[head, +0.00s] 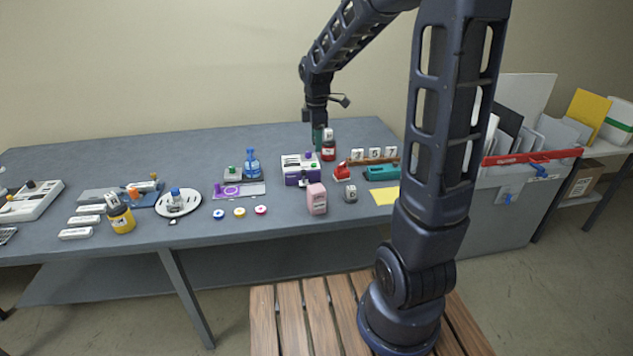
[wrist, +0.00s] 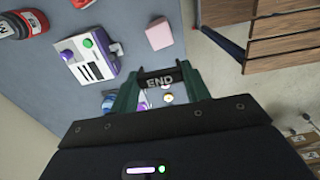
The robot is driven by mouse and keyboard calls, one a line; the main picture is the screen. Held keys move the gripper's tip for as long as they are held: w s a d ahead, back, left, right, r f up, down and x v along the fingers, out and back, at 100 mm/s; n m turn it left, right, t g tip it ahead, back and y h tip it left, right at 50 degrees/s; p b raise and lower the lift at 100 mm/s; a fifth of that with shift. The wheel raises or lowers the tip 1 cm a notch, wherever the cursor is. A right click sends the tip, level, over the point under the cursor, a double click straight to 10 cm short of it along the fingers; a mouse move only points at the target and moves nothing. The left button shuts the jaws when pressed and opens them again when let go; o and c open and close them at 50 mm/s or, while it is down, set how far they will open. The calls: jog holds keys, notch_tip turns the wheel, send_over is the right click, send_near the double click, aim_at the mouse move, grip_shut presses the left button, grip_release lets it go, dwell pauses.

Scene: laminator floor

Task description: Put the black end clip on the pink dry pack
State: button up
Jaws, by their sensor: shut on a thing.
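My gripper (head: 318,140) hangs above the back of the grey table in the head view, near a red bottle. In the wrist view my gripper (wrist: 161,76) has its green fingers shut on the black end clip (wrist: 159,83), which reads "END". The clip cannot be made out in the head view.
The red bottle (head: 328,150), a red stapler-like thing (head: 342,173) and a green one (head: 382,173) stand behind. Several small rolls lie to the left.

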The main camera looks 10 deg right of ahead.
aim_at(316, 188)
notch_tip(316, 188, down, 15)
jog(key=shift+f, duration=0.1)
dwell(0.5)
jog(key=shift+f, duration=0.15)
jog(key=o, duration=0.9)
jog(key=shift+o, duration=0.2)
